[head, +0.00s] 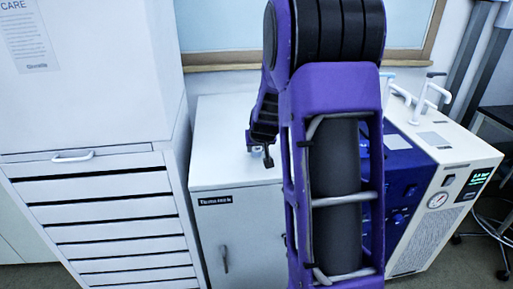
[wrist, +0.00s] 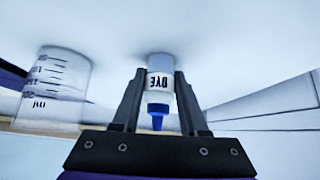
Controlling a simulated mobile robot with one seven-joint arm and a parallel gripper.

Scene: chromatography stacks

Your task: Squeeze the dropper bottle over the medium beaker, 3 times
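The wrist view appears upside down. In it, the dropper bottle (wrist: 159,80), white with a DYE label and a blue tip, is between the two fingers of my gripper (wrist: 160,75). Its base is at or very near the white surface, where a soft shadow shows. The fingers are close to its sides; whether they press on it is unclear. A clear beaker (wrist: 55,88) with dark graduation marks stands on the picture's left, apart from the bottle. It looks empty.
In the head view a white cabinet (head: 237,185) with a bare left top stands behind my arm. A tall white drawer unit (head: 100,210) is to its left. A blue and white machine (head: 440,165) with a gauge and white handles is to its right.

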